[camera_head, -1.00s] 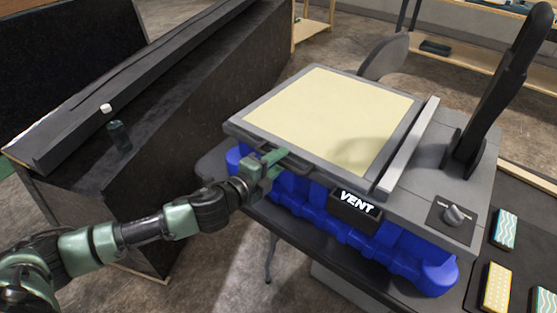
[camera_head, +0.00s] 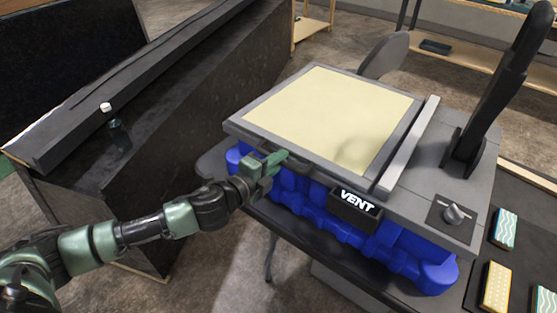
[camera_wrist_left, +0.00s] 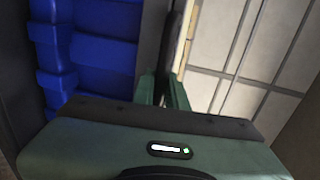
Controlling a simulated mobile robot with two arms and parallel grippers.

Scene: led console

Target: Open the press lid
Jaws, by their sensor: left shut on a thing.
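The press has a flat lid with a cream panel (camera_head: 335,115) in a grey frame, lying level on the machine in the head view. A dark handle (camera_head: 298,164) runs along the frame's near edge. My left gripper (camera_head: 275,160) is at that handle and shut on it; the fingers hide part of it. My right gripper is not in view.
The blue base carries a VENT label (camera_head: 356,202). A knob (camera_head: 453,214) and a tall black lever (camera_head: 495,90) are on the right. Patterned blocks (camera_head: 496,287) lie on the dark mat at lower right. A black counter (camera_head: 170,110) stands left, with open floor between.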

